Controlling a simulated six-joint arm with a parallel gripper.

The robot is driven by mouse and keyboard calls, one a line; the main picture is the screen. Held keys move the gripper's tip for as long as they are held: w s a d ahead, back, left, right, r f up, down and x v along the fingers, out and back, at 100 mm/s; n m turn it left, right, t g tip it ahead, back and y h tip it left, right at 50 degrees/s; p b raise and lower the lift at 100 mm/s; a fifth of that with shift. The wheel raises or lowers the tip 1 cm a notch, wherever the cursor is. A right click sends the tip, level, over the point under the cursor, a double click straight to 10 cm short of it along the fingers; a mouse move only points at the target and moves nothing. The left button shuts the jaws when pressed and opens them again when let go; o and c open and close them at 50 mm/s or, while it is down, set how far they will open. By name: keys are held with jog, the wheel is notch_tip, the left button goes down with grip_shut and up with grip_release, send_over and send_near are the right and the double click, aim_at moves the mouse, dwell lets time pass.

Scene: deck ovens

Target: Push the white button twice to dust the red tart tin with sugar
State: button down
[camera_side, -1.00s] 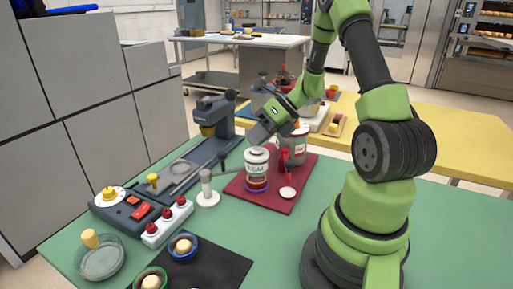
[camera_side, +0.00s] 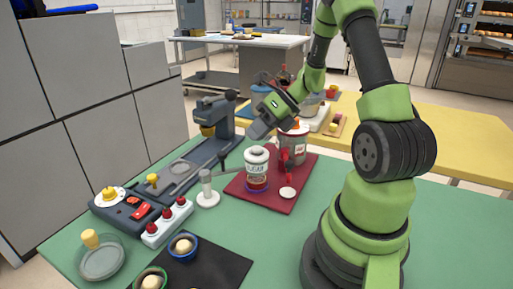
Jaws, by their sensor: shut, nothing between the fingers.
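A white-capped dispenser labelled SUGAR (camera_side: 256,157) stands on a dark red mat (camera_side: 262,199). Something red, perhaps the red tart tin (camera_side: 257,183), shows at its foot; I cannot tell whether it is a separate tin. A round white disc (camera_side: 287,193), perhaps the white button, lies on the mat to the right, below a red tap. My gripper (camera_side: 252,137) is shut and empty. It points down and left just above the dispenser's cap in the picture; a touch cannot be made out.
A grey pot (camera_side: 293,146) with a red tap stands behind the disc. A white stand (camera_side: 208,194) is left of the mat. A white strip with red buttons (camera_side: 168,223), a dark scale (camera_side: 130,210) and small bowls occupy the front left.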

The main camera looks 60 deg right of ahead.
aim_at(257, 146)
jog(key=shift+r, duration=2.55)
jog(key=s+a+r+n+g+h, duration=0.1)
jog(key=a+r+n, duration=0.3)
jog(key=a+n, duration=0.3)
jog(key=s+a+r+n+g, duration=0.1)
jog(key=s+a+r+n, duration=0.15)
jog(key=a+n, duration=0.4)
jog(key=s+a+r+n+t+h, duration=0.1)
jog(key=s+n, duration=0.3)
jog(key=n, duration=0.6)
jog(key=s+a+r+n+h, duration=0.1)
jog(key=s+a+r+n, duration=0.2)
jog(key=n, duration=0.7)
jog(key=shift+s+a+r+t, duration=0.4)
jog(key=shift+s+r, duration=0.15)
jog(key=shift+s, duration=0.2)
